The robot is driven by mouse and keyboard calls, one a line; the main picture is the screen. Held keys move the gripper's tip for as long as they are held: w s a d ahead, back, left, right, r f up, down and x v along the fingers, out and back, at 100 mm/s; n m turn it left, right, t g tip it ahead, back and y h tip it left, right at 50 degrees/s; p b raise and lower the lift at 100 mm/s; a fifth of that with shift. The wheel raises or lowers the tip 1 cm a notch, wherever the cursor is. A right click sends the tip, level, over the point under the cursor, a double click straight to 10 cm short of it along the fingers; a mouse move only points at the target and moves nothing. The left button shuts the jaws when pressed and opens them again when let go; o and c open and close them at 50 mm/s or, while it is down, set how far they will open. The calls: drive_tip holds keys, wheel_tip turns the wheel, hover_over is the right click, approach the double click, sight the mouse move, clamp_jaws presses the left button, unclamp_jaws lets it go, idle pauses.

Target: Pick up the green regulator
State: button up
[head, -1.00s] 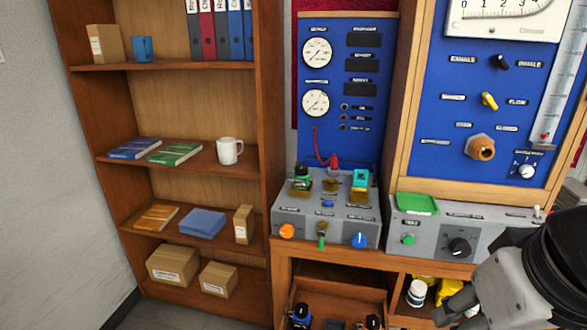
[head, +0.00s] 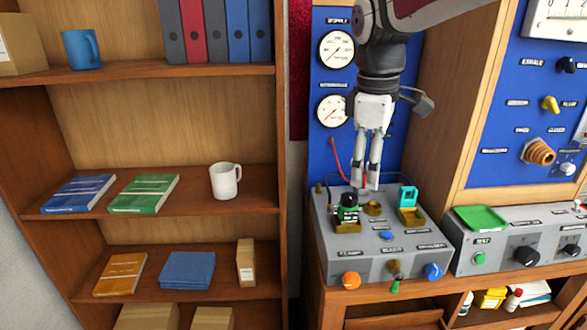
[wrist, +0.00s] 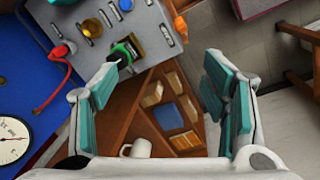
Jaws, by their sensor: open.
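The green regulator (head: 347,210), black-topped with a green body, stands in a brass-coloured holder at the left of the grey test box (head: 345,268). In the wrist view the regulator (wrist: 124,52) shows near the tip of the left finger. My gripper (head: 367,187) points down in the head view, above and slightly right of the regulator. In the wrist view my gripper (wrist: 165,95) is open, with teal-padded fingers wide apart and nothing between them. The regulator appears apart from the fingers, though the exact gap is hard to tell.
A cyan part (head: 408,196) in another brass holder and an empty-looking brass holder (head: 373,208) sit to the right. A red hose (head: 335,160) runs behind the box. The blue gauge panel (head: 325,70) rises close behind. A shelf with a white mug (head: 224,181) stands left.

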sight(346, 208)
drive_tip(key=w+f+n, duration=0.2)
drive_tip(key=w, duration=0.2)
drive_tip(key=w+f+n+g, duration=0.1)
drive_tip(key=w+f+n, duration=0.1)
drive_tip(key=w, duration=0.2)
drive_tip(key=w+f+n+y+p, duration=0.1)
drive_tip(key=w+f+n, duration=0.1)
drive_tip(key=w, duration=0.2)
drive_tip(key=shift+w+d+f, duration=0.25)
drive_tip(key=shift+w, duration=0.15)
wheel_tip(346, 208, down, 9)
drive_tip(key=shift+r+p, duration=0.2)
drive_tip(key=shift+p, duration=0.3)
wheel_tip(346, 208, down, 5)
drive_tip(key=shift+w+d+r+p, duration=0.1)
drive_tip(key=shift+p, duration=0.5)
drive_tip(key=shift+c, duration=0.4)
drive_tip(key=c, duration=1.3)
clamp_jaws()
